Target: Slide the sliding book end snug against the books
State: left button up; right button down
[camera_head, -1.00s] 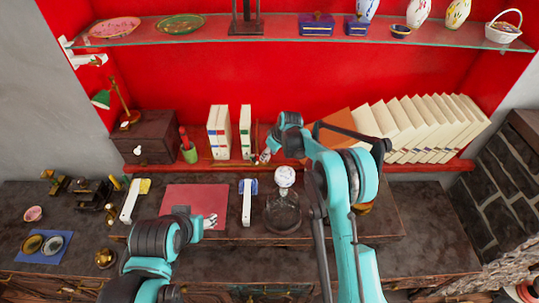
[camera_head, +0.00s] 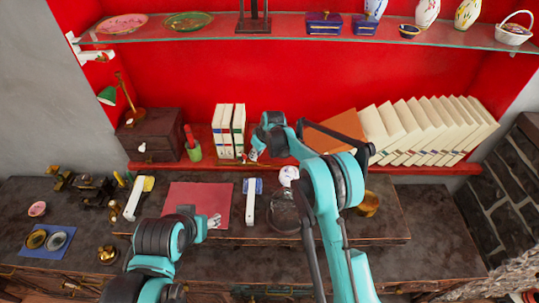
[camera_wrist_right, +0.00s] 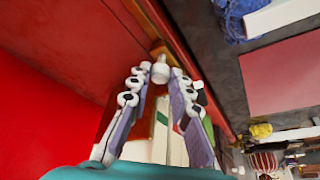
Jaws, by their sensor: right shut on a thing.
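The upright white books (camera_head: 222,130) stand close together on the red shelf, left of my right gripper. My right gripper (camera_head: 249,157) is low beside the rightmost of these books. In the right wrist view its fingers (camera_wrist_right: 160,85) are shut around a pale round knob (camera_wrist_right: 160,73), which appears to belong to the sliding book end (camera_wrist_right: 158,48); only a small brown-orange part of that shows clearly. Whether the book end touches the books is hidden. My left gripper (camera_head: 213,221) is low over the red mat's edge, its jaw opening unclear.
A dark wooden box (camera_head: 150,137) and a green cup (camera_head: 194,151) are left of the upright books. A glass shelf (camera_head: 290,40) spans above.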

jog(key=shift+a, duration=0.85)
jog(key=c, duration=1.4)
grip_release()
jog(key=shift+a, duration=0.1)
jog(key=shift+o, duration=0.2)
jog(key=v, duration=1.2)
